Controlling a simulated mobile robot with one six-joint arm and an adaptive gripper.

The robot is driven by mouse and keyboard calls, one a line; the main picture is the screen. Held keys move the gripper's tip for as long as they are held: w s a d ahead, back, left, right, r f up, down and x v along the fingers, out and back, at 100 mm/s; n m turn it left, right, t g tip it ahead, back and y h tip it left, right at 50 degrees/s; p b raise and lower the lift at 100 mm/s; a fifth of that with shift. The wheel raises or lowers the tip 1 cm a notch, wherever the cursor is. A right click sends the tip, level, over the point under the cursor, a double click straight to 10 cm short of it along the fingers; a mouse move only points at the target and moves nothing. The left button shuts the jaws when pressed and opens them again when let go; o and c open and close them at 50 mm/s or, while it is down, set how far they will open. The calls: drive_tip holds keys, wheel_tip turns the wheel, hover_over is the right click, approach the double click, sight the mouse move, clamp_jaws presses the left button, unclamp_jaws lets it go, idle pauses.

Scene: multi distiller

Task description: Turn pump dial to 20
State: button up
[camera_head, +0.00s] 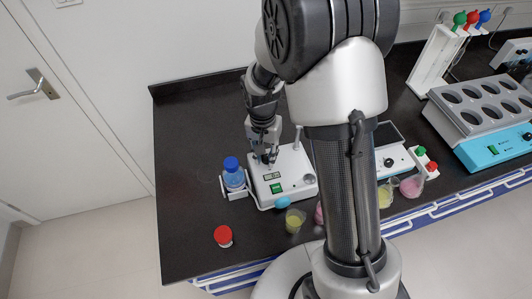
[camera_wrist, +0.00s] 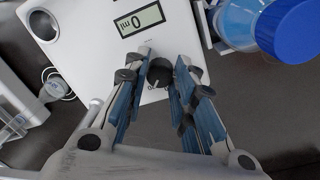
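The pump is a white box (camera_head: 288,179) on the black bench, and its white top (camera_wrist: 90,35) fills the upper left of the wrist view. Its small display (camera_wrist: 138,20) reads 0 ml, upside down in that view. The black pump dial (camera_wrist: 160,73) has a light pointer mark. My gripper (camera_wrist: 161,60) points down over the pump, with one finger on each side of the dial. The fingers are spread and do not appear to press on it. In the head view my gripper (camera_head: 265,153) hides most of the dial.
A blue-capped bottle (camera_wrist: 250,22) stands beside the pump; it also shows in the head view (camera_head: 233,177). A red-capped bottle (camera_head: 223,236) and a beaker of yellow liquid (camera_head: 294,221) stand in front.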

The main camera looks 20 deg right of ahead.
sight(264, 157)
drive_tip(key=o, duration=0.4)
drive_tip(key=shift+r, duration=0.1)
drive_tip(key=r, duration=1.2)
drive_tip(key=shift+w+a, duration=0.2)
drive_tip(key=shift+a, duration=0.05)
drive_tip(key=s+r+n+t, duration=0.2)
drive_tip(key=s+r+n, duration=0.1)
drive_tip(key=s+r, duration=0.65)
drive_tip(key=s+n+t, duration=0.1)
drive_tip(key=s, duration=0.3)
drive_tip(key=s+r+n+t, duration=0.1)
drive_tip(key=s, duration=0.3)
drive_tip(key=s+r+n+t, duration=0.1)
drive_tip(key=s+n, duration=0.1)
drive_tip(key=s, duration=0.2)
drive_tip(key=shift+s+d+r, duration=0.1)
drive_tip(key=shift+s+d, duration=0.1)
drive_tip(key=shift+d, duration=0.2)
